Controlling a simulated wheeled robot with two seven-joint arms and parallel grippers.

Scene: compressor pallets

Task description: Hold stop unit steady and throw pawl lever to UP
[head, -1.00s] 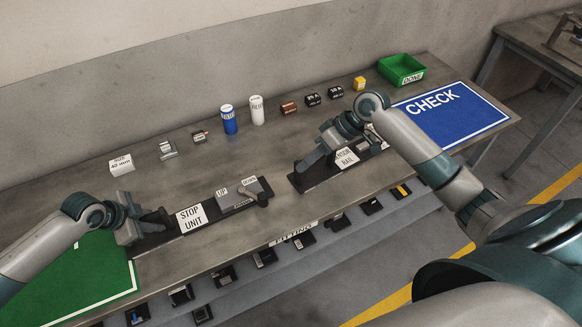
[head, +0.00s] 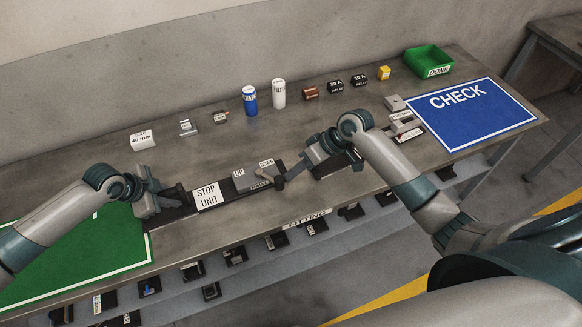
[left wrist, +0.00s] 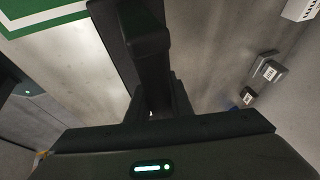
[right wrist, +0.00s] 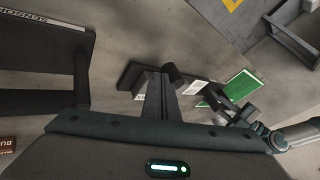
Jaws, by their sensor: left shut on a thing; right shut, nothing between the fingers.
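The stop unit (head: 207,196) is a dark bar with a white label, lying along the bench's front. Its grey plate carries UP and DOWN labels. The pawl lever (head: 265,177) is at the plate's right part, nearer the DOWN label. My left gripper (head: 180,195) is shut on the unit's left end; the left wrist view shows its fingers (left wrist: 152,100) around a dark upright part. My right gripper (head: 285,177) is shut and empty, its fingertips close beside the lever on the right. Whether they touch it I cannot tell. The right wrist view shows its fingers (right wrist: 157,95) by the unit.
The sensor rail, partly hidden by my right arm, lies right of the unit. A blue CHECK mat (head: 470,112) and green bin (head: 428,60) are at right, a green mat (head: 85,255) at left. Cans (head: 250,100) and small parts line the back. Parts sit on a lower shelf.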

